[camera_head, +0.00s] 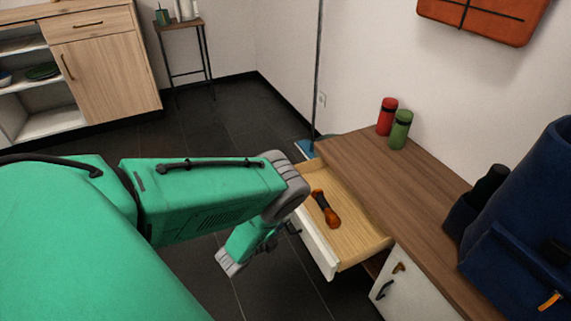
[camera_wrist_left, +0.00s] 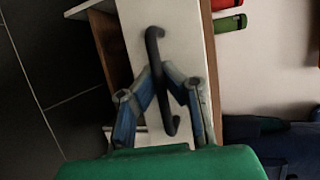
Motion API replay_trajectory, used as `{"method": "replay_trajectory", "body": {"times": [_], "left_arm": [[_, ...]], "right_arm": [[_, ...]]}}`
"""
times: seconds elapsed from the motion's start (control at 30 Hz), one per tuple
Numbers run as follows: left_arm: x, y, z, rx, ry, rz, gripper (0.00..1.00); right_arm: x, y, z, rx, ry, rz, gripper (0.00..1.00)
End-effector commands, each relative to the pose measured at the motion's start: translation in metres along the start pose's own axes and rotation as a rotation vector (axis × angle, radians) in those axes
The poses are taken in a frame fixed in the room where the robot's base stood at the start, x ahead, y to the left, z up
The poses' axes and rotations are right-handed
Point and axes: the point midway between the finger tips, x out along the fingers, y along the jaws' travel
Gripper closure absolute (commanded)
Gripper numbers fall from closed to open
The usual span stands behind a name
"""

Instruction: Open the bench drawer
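The bench drawer (camera_head: 318,252) is pulled well out of the wooden bench, with its white front facing the floor side. An orange and black tool (camera_head: 325,208) lies inside it. The dark handle (camera_wrist_left: 172,122) runs along the white drawer front (camera_wrist_left: 190,45) in the left wrist view. My left gripper (camera_wrist_left: 163,68) has its two fingers closed in on the handle from both sides, near its middle. In the head view my left gripper (camera_head: 284,232) is at the drawer front and partly hidden by my arm. My right gripper does not show.
On the bench top (camera_head: 385,170) stand a red bottle (camera_head: 387,116), a green bottle (camera_head: 400,130) and a blue backpack (camera_head: 520,230). A white cabinet door (camera_head: 410,295) is below. A pole stands behind the drawer. Dark floor lies open left of the bench.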

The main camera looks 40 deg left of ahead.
Motion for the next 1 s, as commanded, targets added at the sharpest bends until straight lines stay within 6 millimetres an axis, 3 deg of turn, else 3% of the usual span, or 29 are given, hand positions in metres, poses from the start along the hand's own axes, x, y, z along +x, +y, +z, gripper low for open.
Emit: {"method": "replay_trajectory", "body": {"times": [0.2,0.23,0.3,0.7,0.87,1.0], "left_arm": [[-0.002,0.004,-0.003,-0.003,0.004,0.011,1.0],[-0.002,0.004,-0.003,-0.003,0.004,0.011,0.96],[-0.002,0.004,-0.003,-0.003,0.005,0.01,0.71],[-0.006,0.002,-0.001,-0.001,0.001,0.005,0.71],[-0.03,0.002,-0.001,-0.001,0.001,0.008,0.71],[-0.061,0.003,-0.001,-0.002,0.002,0.009,0.71]], "right_arm": [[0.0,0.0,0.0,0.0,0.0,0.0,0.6],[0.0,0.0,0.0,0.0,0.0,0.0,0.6],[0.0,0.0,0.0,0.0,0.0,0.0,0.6],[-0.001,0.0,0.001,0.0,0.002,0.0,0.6],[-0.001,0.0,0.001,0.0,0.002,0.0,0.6],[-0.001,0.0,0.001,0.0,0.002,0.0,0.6]]}}
